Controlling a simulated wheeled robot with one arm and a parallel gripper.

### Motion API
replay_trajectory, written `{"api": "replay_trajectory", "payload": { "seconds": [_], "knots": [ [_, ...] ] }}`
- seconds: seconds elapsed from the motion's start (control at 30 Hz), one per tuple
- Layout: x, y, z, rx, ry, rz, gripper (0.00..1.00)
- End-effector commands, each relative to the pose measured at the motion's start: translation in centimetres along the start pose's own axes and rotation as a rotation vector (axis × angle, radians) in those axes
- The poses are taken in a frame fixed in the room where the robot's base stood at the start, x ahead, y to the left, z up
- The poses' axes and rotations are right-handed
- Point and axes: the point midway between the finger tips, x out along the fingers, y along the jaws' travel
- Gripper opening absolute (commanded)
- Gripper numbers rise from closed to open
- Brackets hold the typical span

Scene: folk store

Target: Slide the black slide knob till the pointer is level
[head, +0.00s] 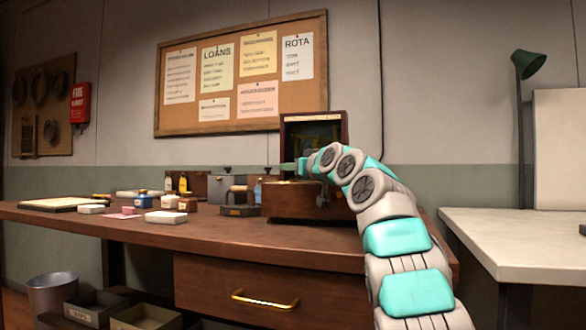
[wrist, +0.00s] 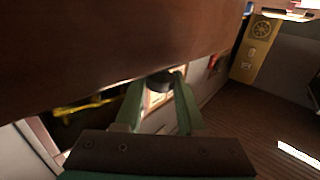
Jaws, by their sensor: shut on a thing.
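The wooden case (head: 300,203) with a raised lid (head: 344,128) stands at the right of the desk. My gripper (head: 289,167) is at the case, in front of the lid opening, mostly hidden by my own arm. In the wrist view, the green fingers of my gripper (wrist: 158,88) close around a small dark knob (wrist: 159,79), which looks like the black slide knob. The knob sits by the lower edge of a large brown surface (wrist: 110,40). I cannot make out the pointer or its angle in either view.
Bottles, small boxes and a tray (head: 62,204) stand on the desk (head: 120,230) left of the case. A pale table (head: 520,235) with a green lamp (head: 527,63) is at right. A bin (head: 53,293) stands below. The desk's front middle is clear.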

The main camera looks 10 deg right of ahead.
Motion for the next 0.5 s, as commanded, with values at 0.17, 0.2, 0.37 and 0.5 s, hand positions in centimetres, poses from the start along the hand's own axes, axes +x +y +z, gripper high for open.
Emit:
{"api": "replay_trajectory", "payload": {
  "seconds": [0.17, 0.2, 0.37, 0.5],
  "knots": [
    [0.0, 0.0, 0.0, 0.000, 0.001, 0.000, 0.00],
    [0.0, 0.0, 0.0, 0.000, 0.001, 0.000, 0.00],
    [-0.5, 0.5, 0.2, 0.001, 0.001, -0.002, 0.00],
    [-1.7, 1.6, 0.1, 0.000, 0.006, 0.000, 0.00]
  ]
}}
